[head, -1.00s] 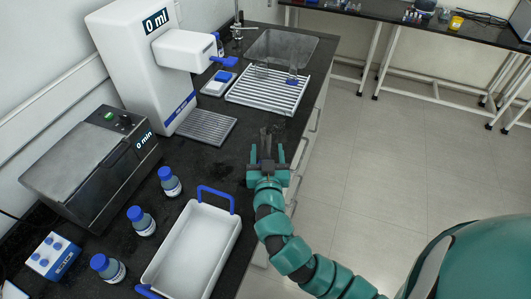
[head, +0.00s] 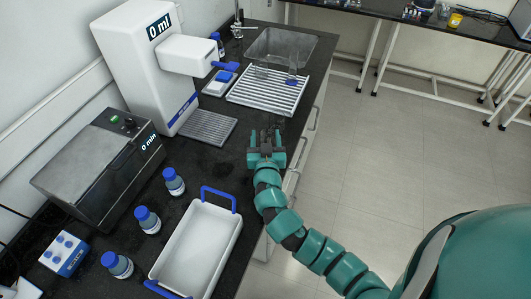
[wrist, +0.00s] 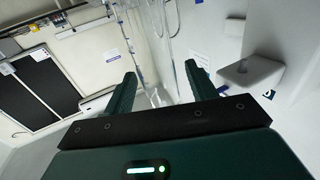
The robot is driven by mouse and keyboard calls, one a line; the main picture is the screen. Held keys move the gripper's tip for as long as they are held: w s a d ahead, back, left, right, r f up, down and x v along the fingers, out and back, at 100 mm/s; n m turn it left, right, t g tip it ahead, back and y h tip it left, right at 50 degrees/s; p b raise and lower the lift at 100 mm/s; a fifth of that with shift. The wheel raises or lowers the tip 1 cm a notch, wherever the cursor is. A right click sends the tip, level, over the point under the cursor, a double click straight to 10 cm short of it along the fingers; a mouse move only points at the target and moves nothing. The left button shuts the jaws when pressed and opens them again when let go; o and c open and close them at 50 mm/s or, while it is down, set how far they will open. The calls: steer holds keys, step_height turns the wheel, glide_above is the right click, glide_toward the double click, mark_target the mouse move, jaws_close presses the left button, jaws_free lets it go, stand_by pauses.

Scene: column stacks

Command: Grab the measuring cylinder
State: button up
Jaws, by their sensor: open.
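Clear, thin-walled glassware stands at the far end of the bench on a white slatted rack (head: 245,93). One tall clear piece, likely the measuring cylinder (head: 292,66), is at the rack's right; its outline is faint. In the wrist view, clear tall glass outlines (wrist: 163,22) rise ahead, beyond my fingertips; I cannot tell which one is the cylinder. My gripper (head: 266,138) is over the bench's right side, nearer than the rack and apart from the glass. In the wrist view its fingers (wrist: 161,80) are spread with nothing held between them.
A white dispenser (head: 140,60) reading 0 ml stands left of the rack, above a grey grate (head: 208,127). Nearer are a grey heater box (head: 85,170), blue-capped bottles (head: 147,221) and a white tray (head: 235,225) with blue handles.

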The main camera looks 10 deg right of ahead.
steer(key=shift+c, duration=0.3)
jaws_close()
